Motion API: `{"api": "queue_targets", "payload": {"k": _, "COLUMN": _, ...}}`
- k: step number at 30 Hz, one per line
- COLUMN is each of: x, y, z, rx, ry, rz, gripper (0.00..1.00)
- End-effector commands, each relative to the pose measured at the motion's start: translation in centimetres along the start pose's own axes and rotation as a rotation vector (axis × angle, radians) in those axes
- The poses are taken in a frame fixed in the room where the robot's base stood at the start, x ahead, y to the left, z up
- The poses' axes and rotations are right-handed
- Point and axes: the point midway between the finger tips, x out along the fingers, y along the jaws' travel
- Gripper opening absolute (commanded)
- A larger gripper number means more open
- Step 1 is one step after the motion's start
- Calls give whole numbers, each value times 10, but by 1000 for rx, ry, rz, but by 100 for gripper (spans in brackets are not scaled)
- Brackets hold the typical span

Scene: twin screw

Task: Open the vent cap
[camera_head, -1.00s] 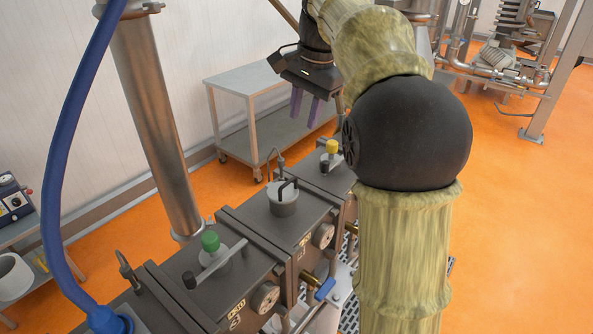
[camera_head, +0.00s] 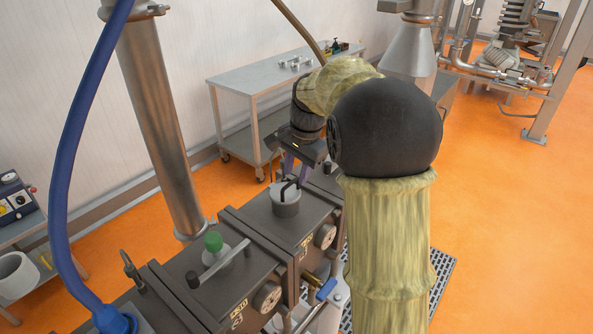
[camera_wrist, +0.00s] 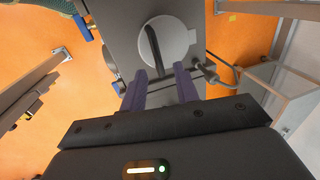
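The vent cap appears to be the round pale lid (camera_head: 285,194) with a black bar handle, on the middle dark metal block. In the wrist view the lid (camera_wrist: 170,43) is near the top centre, with its handle (camera_wrist: 153,50) between the lines of my two fingers. My gripper (camera_head: 291,168) is just behind and above the lid in the head view. In the wrist view its purple fingers (camera_wrist: 160,73) are apart, with nothing held. The fingertips reach the lid's lower edge in the picture; whether they touch it I cannot tell.
A blue hose (camera_head: 68,150) and a steel column (camera_head: 160,120) rise at left. A grey cart (camera_head: 240,85) with small parts is behind. A blue valve handle (camera_head: 327,289) is below the blocks.

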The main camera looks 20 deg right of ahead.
Motion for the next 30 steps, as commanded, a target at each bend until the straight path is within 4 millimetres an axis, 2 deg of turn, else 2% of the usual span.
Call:
{"api": "queue_targets", "payload": {"k": 4, "x": 10, "y": 0, "z": 1, "rx": -1, "ry": -1, "rz": 0, "gripper": 31}}
{"api": "queue_targets", "payload": {"k": 11, "x": 11, "y": -1, "z": 1, "rx": -2, "ry": 0, "rz": -1, "gripper": 31}}
{"api": "queue_targets", "payload": {"k": 12, "x": 11, "y": -1, "z": 1, "rx": -2, "ry": 0, "rz": -1, "gripper": 29}}
{"api": "queue_targets", "payload": {"k": 16, "x": 11, "y": -1, "z": 1, "rx": -2, "ry": 0, "rz": -1, "gripper": 3}}
{"api": "queue_targets", "payload": {"k": 17, "x": 11, "y": -1, "z": 1, "rx": -2, "ry": 0, "rz": -1, "gripper": 0}}
{"api": "queue_targets", "payload": {"k": 22, "x": 10, "y": 2, "z": -3, "rx": 0, "ry": 1, "rz": -1, "gripper": 0}}
{"api": "queue_targets", "payload": {"k": 30, "x": 8, "y": 3, "z": 3, "rx": 0, "ry": 1, "rz": 12, "gripper": 0}}
